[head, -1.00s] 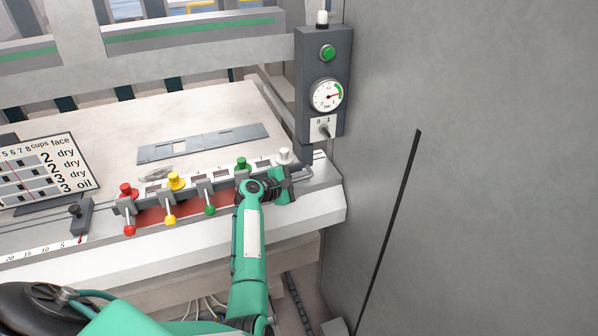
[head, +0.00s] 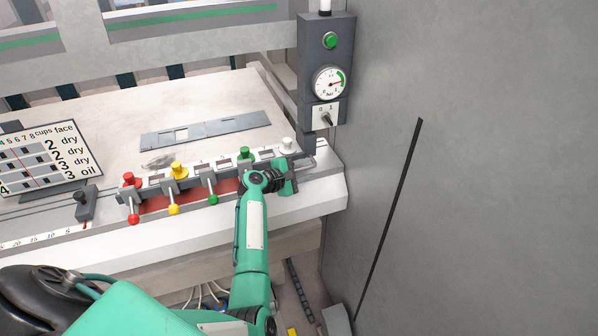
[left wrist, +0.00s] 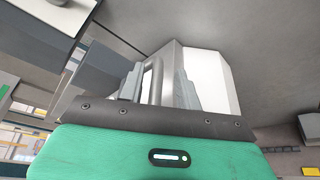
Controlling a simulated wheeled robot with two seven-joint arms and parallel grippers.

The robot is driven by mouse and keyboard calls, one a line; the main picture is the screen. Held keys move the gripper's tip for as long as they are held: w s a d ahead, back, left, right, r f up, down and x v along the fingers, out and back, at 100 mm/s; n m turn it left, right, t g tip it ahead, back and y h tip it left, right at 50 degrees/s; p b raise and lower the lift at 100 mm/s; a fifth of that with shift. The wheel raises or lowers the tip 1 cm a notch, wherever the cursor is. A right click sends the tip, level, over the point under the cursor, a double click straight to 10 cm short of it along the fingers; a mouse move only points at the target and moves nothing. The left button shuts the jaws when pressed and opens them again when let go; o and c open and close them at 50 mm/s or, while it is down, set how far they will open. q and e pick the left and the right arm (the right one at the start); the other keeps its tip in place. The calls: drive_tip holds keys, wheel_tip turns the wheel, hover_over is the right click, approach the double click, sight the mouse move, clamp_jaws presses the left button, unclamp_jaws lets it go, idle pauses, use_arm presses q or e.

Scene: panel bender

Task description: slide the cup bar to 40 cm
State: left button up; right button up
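The cup bar (head: 160,188) lies along the front of the pale machine table, carrying red, yellow, green and white knobs and ball-ended levers. A grey loop handle (head: 318,154) is at its right end. A number scale (head: 38,239) runs along the front edge at left, beside a dark-knobbed grey block (head: 86,205). My left gripper (head: 291,178) is in front of the bar's right part, just left of the handle. In the left wrist view, a grey rod (left wrist: 154,80) shows between its two spread fingers; contact cannot be told. My right gripper is not seen.
A control box (head: 327,70) with green button, gauge and switch stands behind the bar's right end. A large grey wall (head: 480,150) closes off the right.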

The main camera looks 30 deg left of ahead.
use_arm(q)
drive_tip(key=b+v, duration=0.3)
drive_tip(key=v, duration=1.1)
drive_tip(key=shift+d+f, duration=0.1)
drive_tip(key=shift+d, duration=0.05)
